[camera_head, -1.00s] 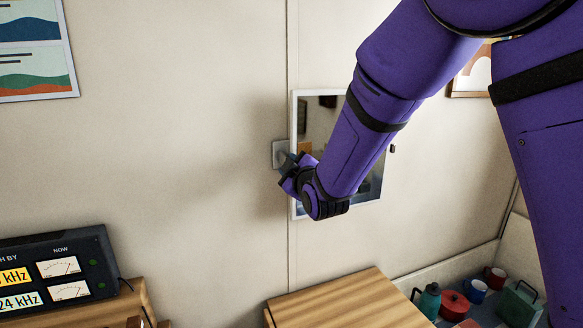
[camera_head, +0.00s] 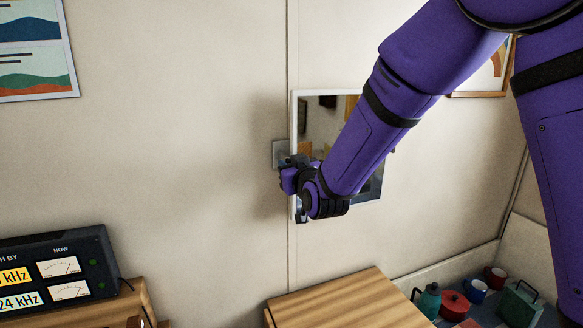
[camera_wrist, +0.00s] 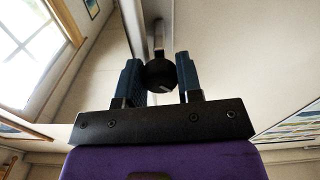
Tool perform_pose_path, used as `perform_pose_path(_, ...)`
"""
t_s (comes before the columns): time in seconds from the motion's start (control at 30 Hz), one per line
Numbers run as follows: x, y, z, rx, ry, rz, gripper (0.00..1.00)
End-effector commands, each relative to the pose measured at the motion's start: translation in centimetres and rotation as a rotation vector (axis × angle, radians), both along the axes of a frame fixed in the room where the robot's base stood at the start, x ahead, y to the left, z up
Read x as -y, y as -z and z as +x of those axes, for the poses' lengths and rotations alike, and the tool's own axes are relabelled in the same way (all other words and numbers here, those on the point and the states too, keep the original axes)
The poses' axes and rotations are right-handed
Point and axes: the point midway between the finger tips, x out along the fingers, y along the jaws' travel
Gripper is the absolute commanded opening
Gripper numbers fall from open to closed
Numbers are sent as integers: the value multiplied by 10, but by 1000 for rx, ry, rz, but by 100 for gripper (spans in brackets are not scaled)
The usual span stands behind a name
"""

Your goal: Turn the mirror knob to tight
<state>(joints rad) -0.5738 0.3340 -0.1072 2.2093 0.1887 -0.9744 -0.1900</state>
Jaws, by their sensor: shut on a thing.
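The mirror (camera_head: 321,124) hangs on the pale wall in the head view, white framed and partly covered by my arm. A small grey wall plate (camera_head: 279,150) sits at its left edge. In the wrist view, the dark round mirror knob (camera_wrist: 160,76) with a pale line on its face is on a light stem. My gripper (camera_wrist: 160,72) has one blue finger on each side of the knob and is shut on it. In the head view my gripper (camera_head: 291,172) is at the mirror's left edge, and the knob is hidden there. I cannot read any tight mark.
A wooden top (camera_head: 345,300) stands below the mirror. A radio panel (camera_head: 60,275) is at lower left. Mugs, a green bottle (camera_head: 429,300) and a red pot (camera_head: 454,304) are at lower right. The wall left of the mirror is clear.

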Motion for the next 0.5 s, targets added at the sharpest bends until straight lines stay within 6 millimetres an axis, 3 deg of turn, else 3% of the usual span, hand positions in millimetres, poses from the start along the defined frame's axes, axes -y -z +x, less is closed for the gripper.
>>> perform_pose_path(0.5,1,1,0,-152,2,455,10)
